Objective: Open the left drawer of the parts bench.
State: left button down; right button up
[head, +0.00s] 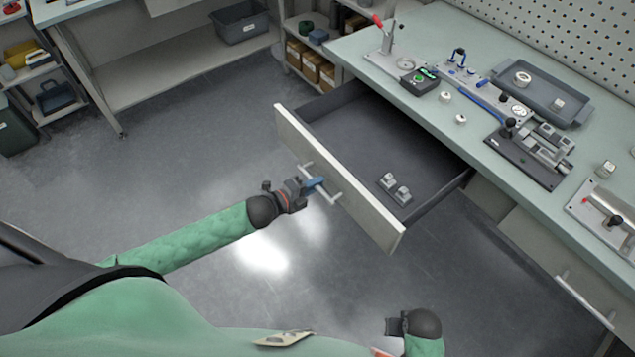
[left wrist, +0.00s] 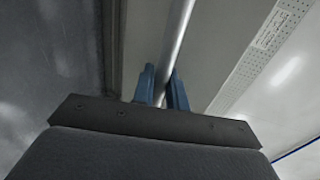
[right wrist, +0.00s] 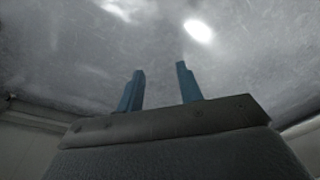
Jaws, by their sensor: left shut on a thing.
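The left drawer (head: 338,178) of the parts bench (head: 445,110) stands pulled well out, its dark inside open to view. Two small light metal parts (head: 394,187) sit in it near the front right corner. My left gripper (head: 314,186) is at the drawer's front and shut on its bar handle (head: 334,197). In the left wrist view the blue fingers (left wrist: 164,92) lie on both sides of the handle bar (left wrist: 178,45). My right gripper (right wrist: 160,85) is open and empty, with its fingers apart over bare floor; in the head view its fingertips are hard to make out.
A second drawer with a handle (head: 585,299) is at the lower right of the bench. Fixtures, a dark tray (head: 541,92) and small round parts lie on the bench top. Shelves with bins (head: 240,22) stand behind. The floor before the drawer is clear.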

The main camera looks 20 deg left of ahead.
pick_arm(q)
jog(key=c, duration=1.5)
grip_release()
